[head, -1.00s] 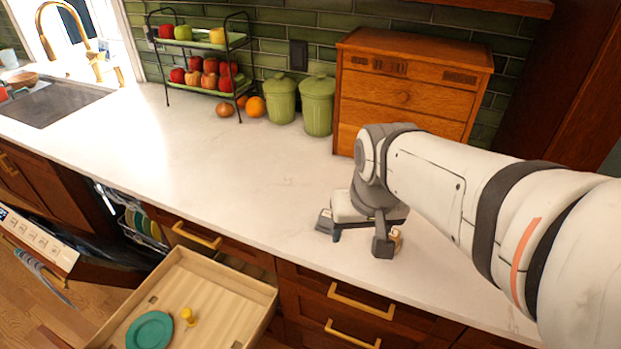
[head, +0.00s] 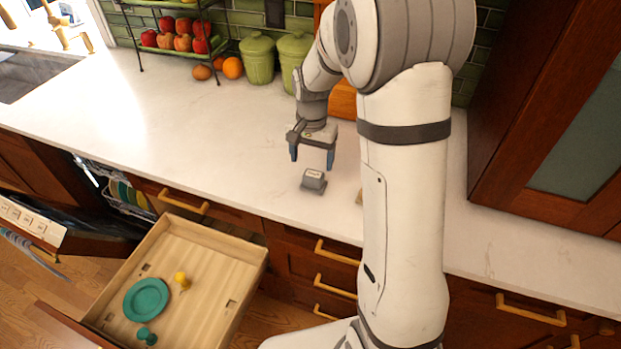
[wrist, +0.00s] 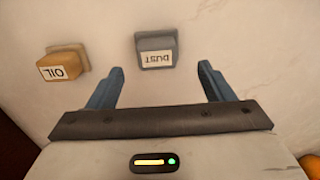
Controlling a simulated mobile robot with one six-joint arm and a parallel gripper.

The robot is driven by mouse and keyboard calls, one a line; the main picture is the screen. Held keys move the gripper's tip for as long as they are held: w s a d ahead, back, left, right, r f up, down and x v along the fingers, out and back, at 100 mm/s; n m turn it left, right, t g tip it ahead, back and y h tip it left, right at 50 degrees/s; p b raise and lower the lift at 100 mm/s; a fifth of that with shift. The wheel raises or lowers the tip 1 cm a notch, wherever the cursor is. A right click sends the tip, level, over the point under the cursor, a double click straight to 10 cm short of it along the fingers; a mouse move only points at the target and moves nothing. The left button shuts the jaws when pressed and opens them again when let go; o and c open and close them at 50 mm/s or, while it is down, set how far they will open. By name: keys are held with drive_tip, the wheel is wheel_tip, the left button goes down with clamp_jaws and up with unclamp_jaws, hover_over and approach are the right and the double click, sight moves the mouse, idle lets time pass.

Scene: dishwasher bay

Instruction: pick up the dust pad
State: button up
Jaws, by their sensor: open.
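The dust pad is a small grey block (head: 313,181) with a pale label on the white counter, near its front edge. In the wrist view the dust pad (wrist: 155,52) lies just beyond and between my fingers, with "DUST" upside down on its label. My gripper (head: 312,158) is open and empty, above and just behind the pad in the head view. Its two blue fingers (wrist: 160,80) are apart and do not touch the pad.
An orange-brown block labelled "OIL" (wrist: 65,65) sits left of the dust pad in the wrist view. Green canisters (head: 258,60) and a fruit rack stand at the back. An open drawer (head: 215,255) below holds a teal plate (head: 146,299). The counter's left is clear.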

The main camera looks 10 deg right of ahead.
sight(313, 173)
drive_tip(key=f, duration=0.2)
drive_tip(key=f+p, duration=0.1)
drive_tip(key=f, duration=0.1)
drive_tip(key=f+p, duration=0.1)
drive_tip(key=f, duration=0.2)
drive_tip(key=shift+d, duration=0.25)
drive_tip(key=c, duration=1.1)
drive_tip(key=shift+c, duration=0.2)
drive_tip(key=shift+w, duration=0.1)
wheel_tip(313, 173, up, 10)
drive_tip(key=shift+b, duration=1)
